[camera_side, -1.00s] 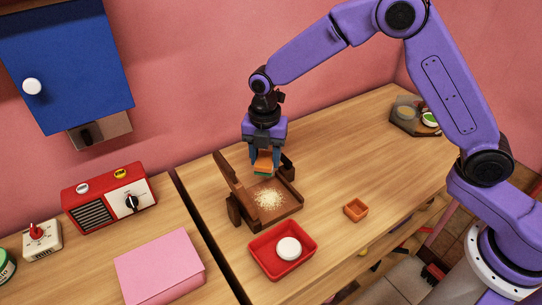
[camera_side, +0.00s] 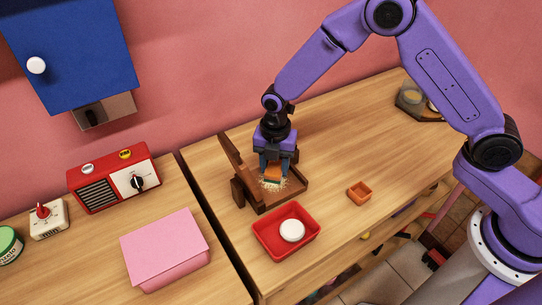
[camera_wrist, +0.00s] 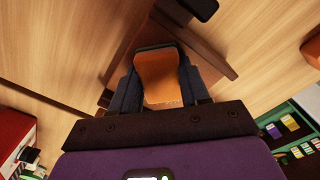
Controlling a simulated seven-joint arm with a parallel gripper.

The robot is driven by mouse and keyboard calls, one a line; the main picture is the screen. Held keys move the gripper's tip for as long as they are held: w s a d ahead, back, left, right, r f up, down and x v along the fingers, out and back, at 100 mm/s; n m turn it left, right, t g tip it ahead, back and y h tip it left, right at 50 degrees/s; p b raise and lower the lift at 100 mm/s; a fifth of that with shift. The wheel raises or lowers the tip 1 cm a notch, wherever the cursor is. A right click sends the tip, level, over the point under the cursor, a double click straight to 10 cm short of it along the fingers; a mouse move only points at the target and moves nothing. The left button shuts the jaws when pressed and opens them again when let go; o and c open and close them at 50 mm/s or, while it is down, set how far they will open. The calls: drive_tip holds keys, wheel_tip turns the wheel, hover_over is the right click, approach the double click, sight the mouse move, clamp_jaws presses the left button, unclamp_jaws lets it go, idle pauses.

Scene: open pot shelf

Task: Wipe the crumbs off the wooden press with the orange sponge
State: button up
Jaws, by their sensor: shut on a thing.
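The orange sponge (camera_side: 273,173) with a green underside is held between the fingers of my gripper (camera_side: 273,168), which is shut on it. The sponge also shows between the dark fingers in the wrist view (camera_wrist: 160,78). The wooden press (camera_side: 290,194) lies on the table with its lid standing up at the left. Pale crumbs (camera_side: 272,185) lie on the press bed around the sponge's lower edge. The sponge is low over the crumbs; whether it touches the bed I cannot tell. In the wrist view the sponge and gripper hide most of the press.
A red tray (camera_side: 262,241) with a white round thing (camera_side: 292,230) stands in front of the press. A pink box (camera_side: 165,247) and a red radio (camera_side: 113,178) stand on the left counter. The table behind the press is clear.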

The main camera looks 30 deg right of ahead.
sight(279, 192)
drive_tip(key=s, duration=0.5)
drive_tip(key=shift+s, duration=0.35)
drive_tip(key=shift+a, duration=0.7)
drive_tip(key=shift+w+d, duration=0.1)
drive_tip(key=shift+w, duration=3.85)
drive_tip(key=shift+s+a, duration=0.15)
drive_tip(key=shift+a, duration=0.55)
drive_tip(key=shift+s, duration=3.85)
wheel_tip(279, 192, up, 8)
drive_tip(key=shift+w+d, duration=0.1)
